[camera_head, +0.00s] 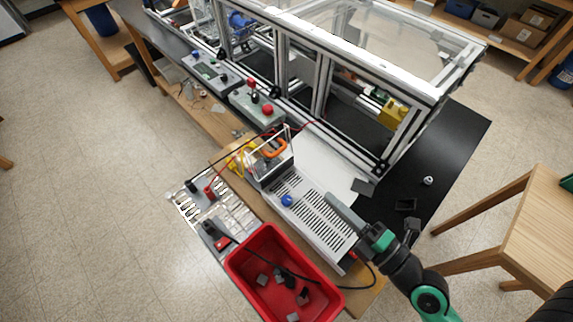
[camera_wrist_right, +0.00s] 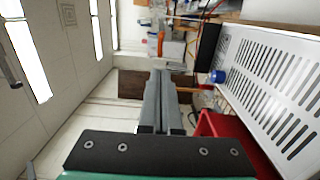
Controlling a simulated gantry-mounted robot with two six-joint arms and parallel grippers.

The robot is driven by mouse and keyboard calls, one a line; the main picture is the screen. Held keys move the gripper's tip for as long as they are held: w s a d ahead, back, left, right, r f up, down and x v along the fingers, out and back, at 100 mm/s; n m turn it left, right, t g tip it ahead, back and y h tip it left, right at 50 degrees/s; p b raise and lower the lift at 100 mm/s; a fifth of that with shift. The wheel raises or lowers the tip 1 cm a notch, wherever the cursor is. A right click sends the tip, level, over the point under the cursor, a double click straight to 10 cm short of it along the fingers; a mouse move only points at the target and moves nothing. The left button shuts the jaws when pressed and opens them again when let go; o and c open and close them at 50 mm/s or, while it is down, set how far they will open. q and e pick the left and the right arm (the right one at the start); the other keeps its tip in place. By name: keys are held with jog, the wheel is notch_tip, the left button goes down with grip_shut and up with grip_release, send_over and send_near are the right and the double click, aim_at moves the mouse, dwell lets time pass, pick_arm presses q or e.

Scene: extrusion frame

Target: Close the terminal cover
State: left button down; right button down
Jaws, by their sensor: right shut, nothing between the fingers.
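A silver slotted unit (camera_head: 318,215) lies on the wooden bench, with a blue knob (camera_head: 287,200) on its top. At its far left end is an open terminal area with orange and red wires. A clear, pale-edged panel (camera_head: 284,137) that looks like the terminal cover stands raised there; its exact tilt is hard to tell. My right gripper (camera_head: 332,199) is shut and empty, above the right side of the slotted unit and apart from the cover. In the right wrist view its fingers (camera_wrist_right: 160,75) are together, with the slotted unit (camera_wrist_right: 270,90) at right. My left gripper is not in view.
A red bin (camera_head: 240,262) with loose parts stands at the front left of the unit. A grey tray (camera_head: 226,202) lies left of it. The aluminium extrusion frame (camera_head: 374,158) rises behind. A black cable runs near the unit and bin.

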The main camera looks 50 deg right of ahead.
aim_at(281, 152)
jog(key=w, duration=0.4)
jog(key=w+d+p, duration=0.1)
jog(key=w, duration=0.3)
jog(key=w+p, duration=0.1)
jog(key=w, duration=0.4)
jog(key=shift+d+r, duration=0.2)
jog(key=shift+d, duration=0.1)
jog(key=shift+w+f, duration=0.1)
jog(key=shift+w, duration=0.45)
